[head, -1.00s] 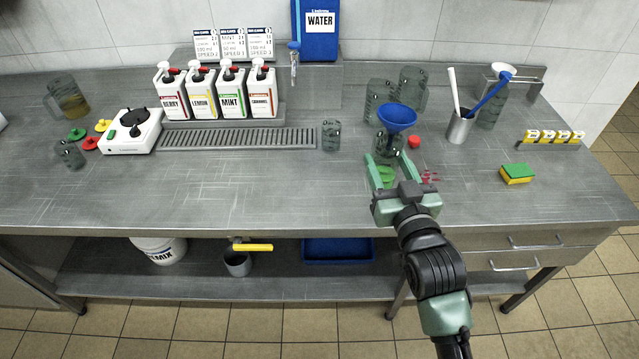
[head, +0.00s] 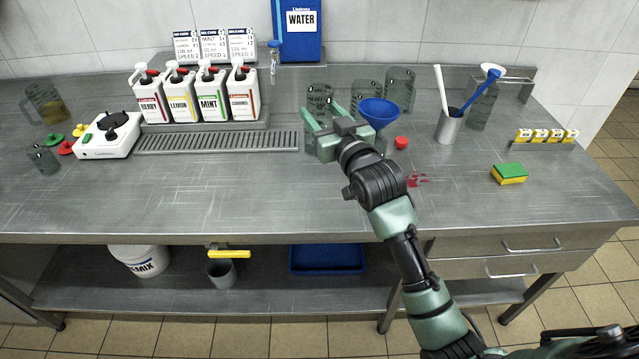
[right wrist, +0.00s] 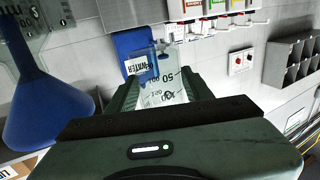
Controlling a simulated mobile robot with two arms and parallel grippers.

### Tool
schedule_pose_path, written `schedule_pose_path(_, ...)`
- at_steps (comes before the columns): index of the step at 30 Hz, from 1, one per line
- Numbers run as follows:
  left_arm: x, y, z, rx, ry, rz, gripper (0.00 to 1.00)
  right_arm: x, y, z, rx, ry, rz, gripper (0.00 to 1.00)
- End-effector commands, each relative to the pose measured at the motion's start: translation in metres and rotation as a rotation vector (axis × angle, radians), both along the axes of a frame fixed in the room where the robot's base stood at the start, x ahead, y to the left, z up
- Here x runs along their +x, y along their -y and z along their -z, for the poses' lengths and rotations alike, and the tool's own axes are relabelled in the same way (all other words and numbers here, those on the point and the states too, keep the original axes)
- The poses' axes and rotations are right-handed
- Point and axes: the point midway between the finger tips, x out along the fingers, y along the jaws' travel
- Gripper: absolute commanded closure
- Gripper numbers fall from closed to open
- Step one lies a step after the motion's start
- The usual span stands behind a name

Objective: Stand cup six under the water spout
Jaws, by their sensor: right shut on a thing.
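My right gripper (head: 323,127) is shut on a clear graduated cup (head: 319,98), held over the counter near the right end of the drain grate. In the right wrist view the cup (right wrist: 165,88) sits between the fingers, its 50 and 100 marks showing; I cannot read a cup number. The blue water tank (head: 300,40) stands at the back wall. Its water spout (head: 275,58) is to the left of and behind the held cup; it also shows in the right wrist view (right wrist: 164,52). My left gripper is not in view.
A blue funnel (head: 379,113) and clear jugs (head: 399,90) stand just right of the gripper. The drain grate (head: 220,141) runs in front of the syrup bottles (head: 209,97). A small clear cup, mostly hidden, is behind my gripper. The front counter is largely clear.

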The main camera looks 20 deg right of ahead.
Motion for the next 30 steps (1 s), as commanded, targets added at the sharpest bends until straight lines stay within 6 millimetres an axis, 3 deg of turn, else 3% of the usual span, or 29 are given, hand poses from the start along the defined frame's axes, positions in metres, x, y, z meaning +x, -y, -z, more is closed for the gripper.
schedule_pose_path(9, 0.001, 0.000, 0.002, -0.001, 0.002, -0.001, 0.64, -0.001, 0.000, 0.087, 0.000, -0.009, 0.000, 0.95)
schedule_pose_path(15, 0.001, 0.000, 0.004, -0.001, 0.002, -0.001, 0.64, -0.001, 0.000, 0.131, 0.000, -0.005, 0.000, 0.95)
schedule_pose_path(30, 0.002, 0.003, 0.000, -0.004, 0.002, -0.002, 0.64, -0.001, 0.000, 0.183, 0.000, -0.002, 0.000, 0.95)
